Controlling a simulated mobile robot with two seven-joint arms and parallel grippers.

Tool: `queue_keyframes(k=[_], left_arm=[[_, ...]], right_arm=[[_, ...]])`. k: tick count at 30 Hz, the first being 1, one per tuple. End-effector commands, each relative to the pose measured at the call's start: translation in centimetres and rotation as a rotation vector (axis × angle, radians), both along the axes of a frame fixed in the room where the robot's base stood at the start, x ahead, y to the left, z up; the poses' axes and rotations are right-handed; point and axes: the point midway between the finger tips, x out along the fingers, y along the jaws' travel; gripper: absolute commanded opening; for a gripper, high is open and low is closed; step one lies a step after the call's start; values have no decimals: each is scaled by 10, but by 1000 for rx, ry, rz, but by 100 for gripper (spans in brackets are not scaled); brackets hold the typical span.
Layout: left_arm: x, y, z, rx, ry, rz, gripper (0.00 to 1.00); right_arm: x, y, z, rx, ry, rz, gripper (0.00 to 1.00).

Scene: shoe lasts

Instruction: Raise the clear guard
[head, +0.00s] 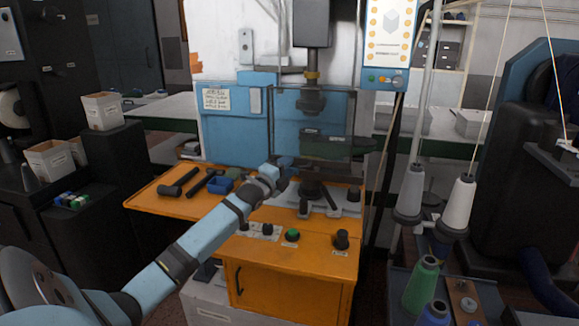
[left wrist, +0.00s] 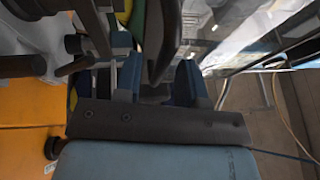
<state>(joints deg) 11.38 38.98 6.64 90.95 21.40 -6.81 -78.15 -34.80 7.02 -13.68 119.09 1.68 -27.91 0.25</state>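The clear guard (head: 338,118) is a see-through panel with thin dark edges. In the head view it hangs in front of the press head (head: 312,98), its lower edge above the orange worktop. My left gripper (head: 284,164) is at the guard's lower left corner. In the left wrist view the gripper's blue fingers (left wrist: 160,82) stand apart, with a dark upright part (left wrist: 160,40) between or just beyond them. I cannot tell whether they touch it or whether it belongs to the guard. My right gripper is in neither view.
The orange bench (head: 285,262) carries a green button (head: 292,235), black knobs, hammers (head: 178,182) and a blue tray (head: 220,185). A control panel (head: 386,40) hangs right of the guard. Thread cones (head: 458,200) stand at the right. White boxes (head: 103,110) sit at the left.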

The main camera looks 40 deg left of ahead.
Motion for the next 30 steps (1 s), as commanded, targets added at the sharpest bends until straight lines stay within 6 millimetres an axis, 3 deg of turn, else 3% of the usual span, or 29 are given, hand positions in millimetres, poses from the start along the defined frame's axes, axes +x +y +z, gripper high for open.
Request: queue_keyframes(k=[6, 15, 20, 30], left_arm=[[15, 2, 2, 0, 0, 0, 37], [16, 2, 3, 0, 1, 0, 37], [16, 2, 3, 0, 1, 0, 0], [16, 2, 13, 1, 0, 0, 0]], right_arm=[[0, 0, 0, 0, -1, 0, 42], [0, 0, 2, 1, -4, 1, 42], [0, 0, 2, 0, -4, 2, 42], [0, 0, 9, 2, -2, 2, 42]])
